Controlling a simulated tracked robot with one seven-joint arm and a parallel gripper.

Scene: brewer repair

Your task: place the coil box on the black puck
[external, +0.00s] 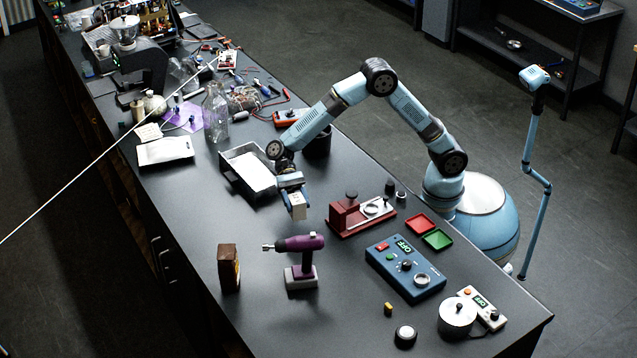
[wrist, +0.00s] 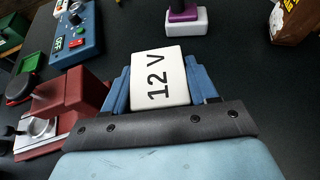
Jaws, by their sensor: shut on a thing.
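My gripper (external: 292,190) is shut on a white box marked "12 V", which I take to be the coil box (external: 298,208). In the wrist view the box (wrist: 160,80) sits between the two blue fingers, label facing the camera. The box is held above the table, between the grey tray and the red device. A small round black puck (external: 405,336) with a pale top lies near the table's front edge, to the lower right of my gripper and well apart from it.
A purple drill (external: 296,258) stands upright just below my gripper. The red device (external: 360,214) and blue control box (external: 405,268) lie to the right. A metal pot (external: 457,317) and small yellow piece (external: 388,308) flank the puck. A brown box (external: 229,268) stands at left.

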